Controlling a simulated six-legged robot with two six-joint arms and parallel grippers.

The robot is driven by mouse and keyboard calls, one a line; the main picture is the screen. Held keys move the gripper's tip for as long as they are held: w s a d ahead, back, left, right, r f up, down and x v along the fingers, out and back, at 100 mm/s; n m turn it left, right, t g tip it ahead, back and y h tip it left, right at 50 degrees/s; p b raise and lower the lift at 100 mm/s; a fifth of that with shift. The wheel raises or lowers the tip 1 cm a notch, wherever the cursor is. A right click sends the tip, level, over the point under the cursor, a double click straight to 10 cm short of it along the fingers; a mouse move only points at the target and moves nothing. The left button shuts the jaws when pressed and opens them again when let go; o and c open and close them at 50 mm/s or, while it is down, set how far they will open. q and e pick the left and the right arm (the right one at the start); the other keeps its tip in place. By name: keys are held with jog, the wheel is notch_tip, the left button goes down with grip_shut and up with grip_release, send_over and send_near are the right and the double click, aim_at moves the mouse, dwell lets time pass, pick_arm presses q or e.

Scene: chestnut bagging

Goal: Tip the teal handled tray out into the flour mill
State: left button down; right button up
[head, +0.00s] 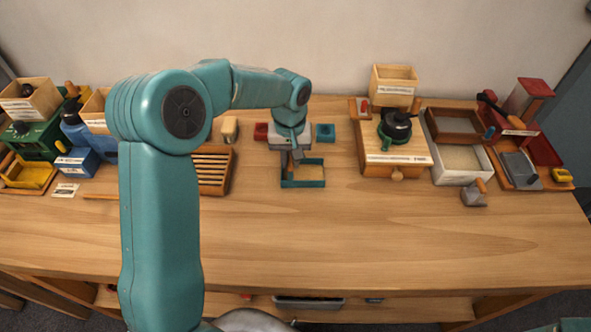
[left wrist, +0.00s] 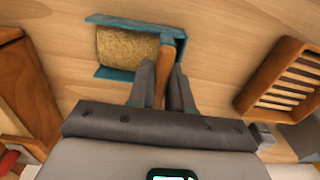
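The teal handled tray (head: 303,184) lies on the table near the middle and holds tan grains. It also shows in the left wrist view (left wrist: 115,73), with its brown handle (left wrist: 168,55) between the fingers. My left gripper (head: 297,157) is above the tray's back edge; in the left wrist view its fingers (left wrist: 163,80) are closed in against both sides of the handle. A wooden box with a drawer knob (head: 398,174) and a dark green crank bowl on top stands right of centre; it looks like the flour mill, but its label is unreadable. My right gripper is out of view.
Red (head: 262,131) and teal (head: 325,132) blocks flank my gripper. A slatted wooden rack (head: 212,170) is left of the tray. A white-edged sieve box (head: 455,175) and a red machine (head: 530,100) stand at the right. The front of the table is clear.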

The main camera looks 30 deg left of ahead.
pick_arm(q)
jog(key=shift+r, duration=0.15)
jog(key=shift+r+p, duration=1.85)
jog(key=shift+r, duration=0.6)
